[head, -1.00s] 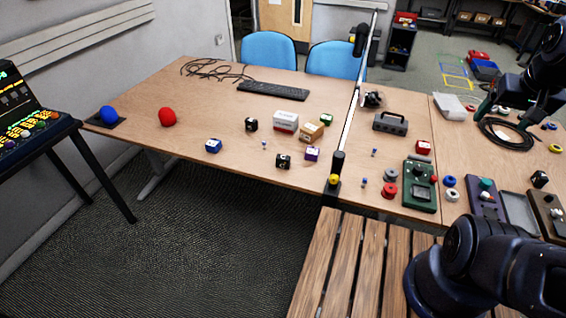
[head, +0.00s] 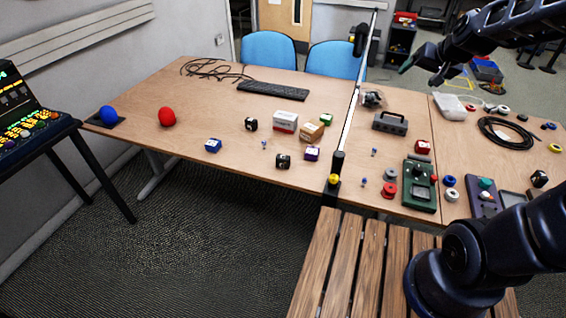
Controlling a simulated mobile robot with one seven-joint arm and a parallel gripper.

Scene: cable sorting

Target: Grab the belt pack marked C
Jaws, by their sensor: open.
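Several small box-shaped packs with pale marks lie on the wooden table. One black pack (head: 283,161) near the front edge has a white mark that may be a C, but it is too small to read surely. Other packs are a second black one (head: 251,124), a blue one (head: 213,145), a purple one (head: 312,154), a green one (head: 326,119), a red one (head: 423,146) and a black one (head: 540,179) at the right. My gripper (head: 420,74) is open and empty, raised at the upper right, apart from all the packs.
A tall thin pole (head: 352,110) stands between the left packs and the right side. White and brown boxes (head: 285,122) sit behind the purple pack. A keyboard (head: 273,90), grey case (head: 390,123), green device (head: 420,186) and coiled cable (head: 508,133) also lie on the table.

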